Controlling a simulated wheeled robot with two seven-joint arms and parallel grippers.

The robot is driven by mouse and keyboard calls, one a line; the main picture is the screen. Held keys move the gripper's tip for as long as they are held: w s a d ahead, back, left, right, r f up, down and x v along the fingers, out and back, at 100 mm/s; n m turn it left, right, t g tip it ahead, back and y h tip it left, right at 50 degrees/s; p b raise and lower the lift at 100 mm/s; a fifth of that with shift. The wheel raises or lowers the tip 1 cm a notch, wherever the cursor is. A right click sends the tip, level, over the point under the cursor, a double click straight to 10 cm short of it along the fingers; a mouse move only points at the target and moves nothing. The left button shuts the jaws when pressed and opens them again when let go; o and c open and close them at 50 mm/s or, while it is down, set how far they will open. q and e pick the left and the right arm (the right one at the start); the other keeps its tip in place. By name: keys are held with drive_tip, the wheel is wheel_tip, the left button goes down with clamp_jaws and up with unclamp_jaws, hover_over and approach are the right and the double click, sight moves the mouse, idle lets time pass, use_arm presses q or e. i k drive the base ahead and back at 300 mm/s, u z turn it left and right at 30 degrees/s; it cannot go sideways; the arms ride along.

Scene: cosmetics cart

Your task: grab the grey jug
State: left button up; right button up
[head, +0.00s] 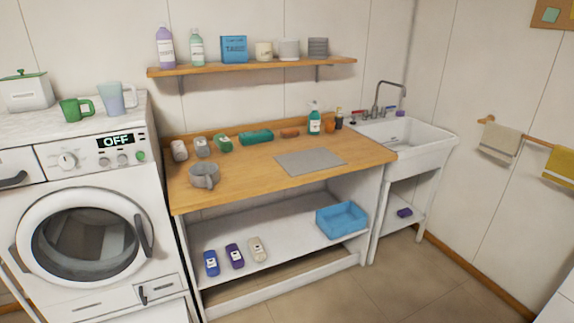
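Neither of my grippers is in the head view.
A grey mat (310,161) lies to the right. A washing machine (88,215) adjoins on the left, carrying a pale blue pitcher (113,98) and a green mug (72,110). A shelf (250,66) hangs above.

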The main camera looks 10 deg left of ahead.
sight(203, 174)
drive_tip(key=z, duration=0.2)
drive_tip(key=i, duration=1.5)
drive_tip(key=u, duration=1.15)
drive_tip(key=i, duration=0.7)
drive_tip(key=u, duration=0.8)
